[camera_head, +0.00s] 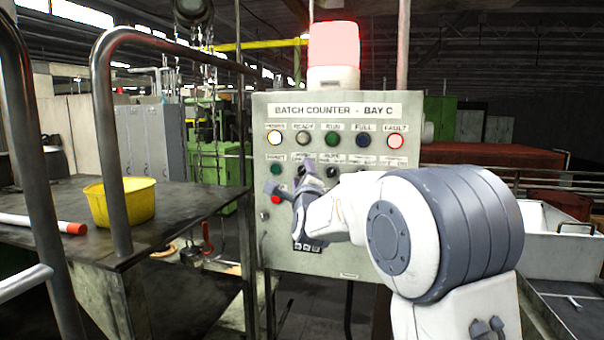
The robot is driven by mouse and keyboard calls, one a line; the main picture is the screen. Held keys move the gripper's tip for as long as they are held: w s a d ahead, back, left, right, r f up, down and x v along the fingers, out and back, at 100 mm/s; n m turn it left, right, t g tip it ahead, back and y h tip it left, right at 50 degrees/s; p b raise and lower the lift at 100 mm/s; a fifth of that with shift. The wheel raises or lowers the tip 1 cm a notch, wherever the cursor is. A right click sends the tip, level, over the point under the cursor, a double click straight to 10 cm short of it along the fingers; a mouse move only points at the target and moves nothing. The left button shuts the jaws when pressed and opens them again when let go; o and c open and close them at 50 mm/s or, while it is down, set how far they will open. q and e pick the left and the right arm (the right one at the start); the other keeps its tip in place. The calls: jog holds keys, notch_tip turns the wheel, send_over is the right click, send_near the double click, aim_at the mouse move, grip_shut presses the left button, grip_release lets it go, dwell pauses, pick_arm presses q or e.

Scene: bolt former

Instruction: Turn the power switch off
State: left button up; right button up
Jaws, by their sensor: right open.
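A grey control panel (264,230) labelled "BATCH COUNTER - BAY C" stands in front of me. Below are a green button (276,169), a red button (276,199) and a dark knob (331,172). My right gripper (282,190) is open in front of the panel's lower left controls, with its arm coming from the right. It hides part of the lower controls. I cannot tell which control is the power switch or whether the gripper touches anything. My left gripper is out of view.
A red beacon (333,45) is lit on top of the panel. At left a dark table (180,207) holds a yellow bucket (134,200) and a white, red-ended rod (45,224), behind metal rails (108,120). A white tray (570,250) is at right.

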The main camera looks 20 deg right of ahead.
grip_shut()
